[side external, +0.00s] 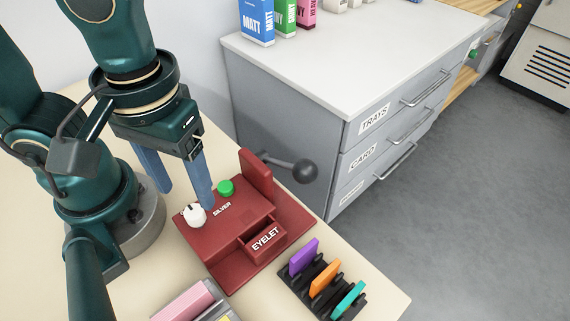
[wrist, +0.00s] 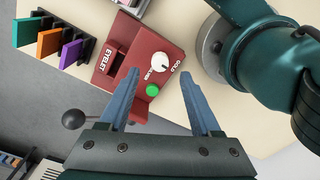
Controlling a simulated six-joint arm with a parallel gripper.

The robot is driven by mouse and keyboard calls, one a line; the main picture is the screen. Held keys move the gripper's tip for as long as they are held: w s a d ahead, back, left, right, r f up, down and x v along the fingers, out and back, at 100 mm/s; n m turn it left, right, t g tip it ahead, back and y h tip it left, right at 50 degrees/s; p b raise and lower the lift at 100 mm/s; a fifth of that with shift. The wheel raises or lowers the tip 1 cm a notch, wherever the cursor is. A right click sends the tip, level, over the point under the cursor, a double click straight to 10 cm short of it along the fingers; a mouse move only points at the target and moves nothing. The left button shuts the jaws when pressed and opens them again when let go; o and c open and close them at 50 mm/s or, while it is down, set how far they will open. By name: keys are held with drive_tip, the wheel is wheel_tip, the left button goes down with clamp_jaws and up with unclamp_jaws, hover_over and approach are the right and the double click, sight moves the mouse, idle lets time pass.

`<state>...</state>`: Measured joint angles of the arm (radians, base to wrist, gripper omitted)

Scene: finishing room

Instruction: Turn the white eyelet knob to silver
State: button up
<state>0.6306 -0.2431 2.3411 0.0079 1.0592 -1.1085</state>
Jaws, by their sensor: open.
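The white eyelet knob (side external: 194,213) sits on top of the red eyelet machine (side external: 228,262), near its left edge in the side view. In the wrist view the knob (wrist: 156,63) has a SILVER label below it and a GOLD label to its right. A small dark mark shows on the knob, but I cannot tell for certain which label it points to. My gripper (side external: 188,198) is open and empty, fingers pointing down near the knob. In the wrist view my gripper (wrist: 161,80) has its fingertips apart, with the green button (wrist: 152,89) between the fingers and the knob just beyond the tips.
A lever with a dark ball (side external: 304,172) sticks out behind the machine. A black rack (side external: 318,292) with purple, orange and teal cards stands right of it. A tray with a pink block (side external: 186,302) lies in front. Grey drawers (side external: 290,120) stand behind the table.

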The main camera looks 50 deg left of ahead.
sight(194, 211)
drive_tip(key=shift+f, duration=2.45)
clamp_jaws()
